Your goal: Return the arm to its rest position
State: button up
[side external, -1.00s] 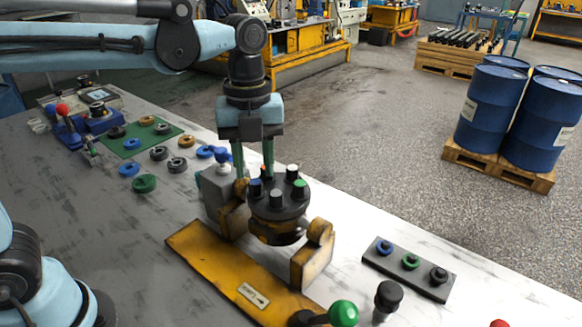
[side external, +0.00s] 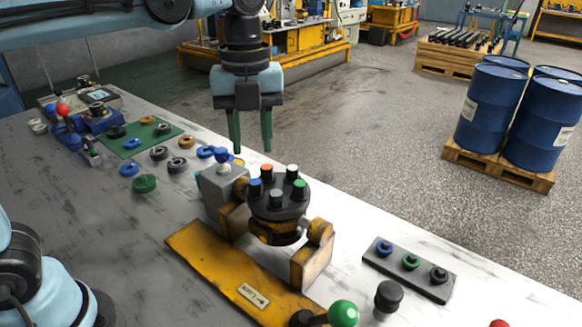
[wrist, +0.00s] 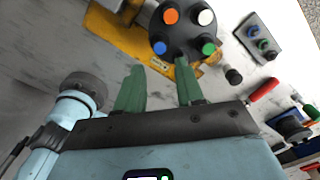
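My gripper (side external: 252,150) hangs fingers-down above the hydraulic motor in the side view, with clear air under its green fingertips. The fingers stand apart with nothing between them, so it is open and empty. In the wrist view my gripper (wrist: 160,75) also shows its two fingers spread apart. The motor's round black head (side external: 278,205) carries orange, blue, white and green caps and a black one. It sits in a yellow bracket (side external: 312,258) on a yellow base plate (side external: 215,258). The wrist view shows the same head (wrist: 186,32) beyond the fingertips.
A grey panel (side external: 432,285) with blue, green and black rings lies at right. A green-knobbed lever (side external: 343,313) and black knob (side external: 388,295) stand at the front. Several rings lie around a green mat (side external: 125,148). Blue barrels (side external: 490,105) stand on a floor pallet.

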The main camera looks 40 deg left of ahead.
jog(key=shift+s+a+f+n+t, duration=0.15)
jog(key=shift+a+n, duration=0.1)
jog(key=shift+n, duration=0.3)
jog(key=shift+s+a+f+n+t, duration=0.1)
jog(key=shift+a+f+n+t, duration=0.1)
jog(key=shift+n, duration=0.35)
jog(key=s+a+f+n+t, duration=0.2)
jog(key=a+f+n+t, duration=0.1)
jog(key=n, duration=0.9)
jog(key=s+a+f+n+t, duration=0.3)
jog(key=a+f+n, duration=0.1)
jog(key=n, duration=0.8)
jog(key=shift+a+f, duration=0.4)
jog(key=shift+f, duration=0.5)
